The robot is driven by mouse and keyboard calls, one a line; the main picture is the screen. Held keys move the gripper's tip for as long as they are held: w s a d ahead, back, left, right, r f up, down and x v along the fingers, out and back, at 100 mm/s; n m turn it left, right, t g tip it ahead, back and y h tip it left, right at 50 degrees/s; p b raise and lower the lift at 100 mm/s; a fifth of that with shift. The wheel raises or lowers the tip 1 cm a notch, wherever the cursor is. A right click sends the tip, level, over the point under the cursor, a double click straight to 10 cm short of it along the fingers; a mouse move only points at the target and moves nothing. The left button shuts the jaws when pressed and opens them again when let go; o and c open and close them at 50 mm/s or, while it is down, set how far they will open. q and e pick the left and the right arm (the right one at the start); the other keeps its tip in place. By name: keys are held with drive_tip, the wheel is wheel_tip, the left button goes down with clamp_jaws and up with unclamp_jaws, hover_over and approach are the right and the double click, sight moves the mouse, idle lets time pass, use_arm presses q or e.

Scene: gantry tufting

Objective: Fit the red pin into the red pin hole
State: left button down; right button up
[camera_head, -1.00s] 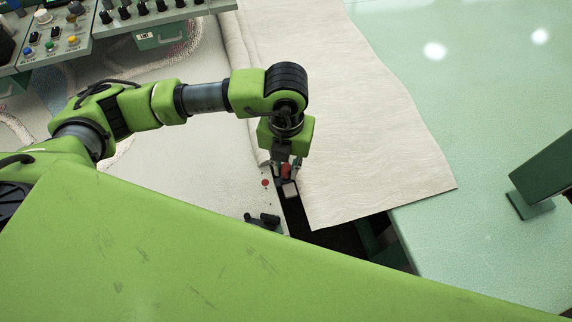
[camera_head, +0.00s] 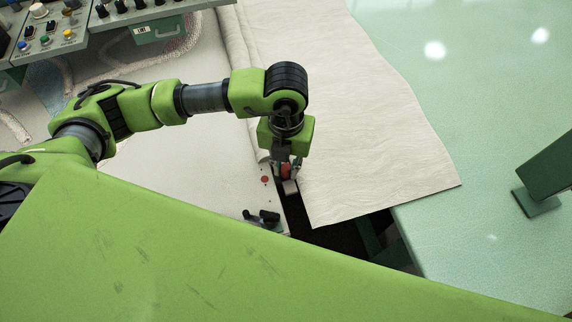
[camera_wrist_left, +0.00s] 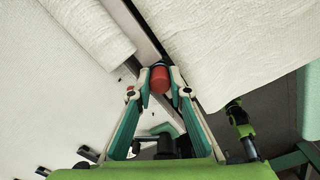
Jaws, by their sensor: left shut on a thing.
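The red pin (camera_head: 286,172) is a short red cylinder. It also shows in the left wrist view (camera_wrist_left: 160,80), upright or nearly so between the fingertips. My left gripper (camera_head: 287,170) points down and is shut on the pin, above a dark slot beside the cloth edge. Its two fingers also show in the left wrist view (camera_wrist_left: 159,77). A small pale block (camera_head: 290,187) sits just below the pin. A small red disc (camera_head: 264,180) lies on the pale surface left of the gripper. I cannot make out the red pin hole. My right gripper is not recognisable in either view.
A cream cloth (camera_head: 350,110) with a loose edge lies right of the gripper. A dark clamp-like fitting (camera_head: 263,218) stands at the lower left of the slot. A control console (camera_head: 60,40) is at the upper left.

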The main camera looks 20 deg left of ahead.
use_arm(q)
drive_tip(key=c, duration=1.8)
unclamp_jaws()
wheel_tip(320, 180, up, 12)
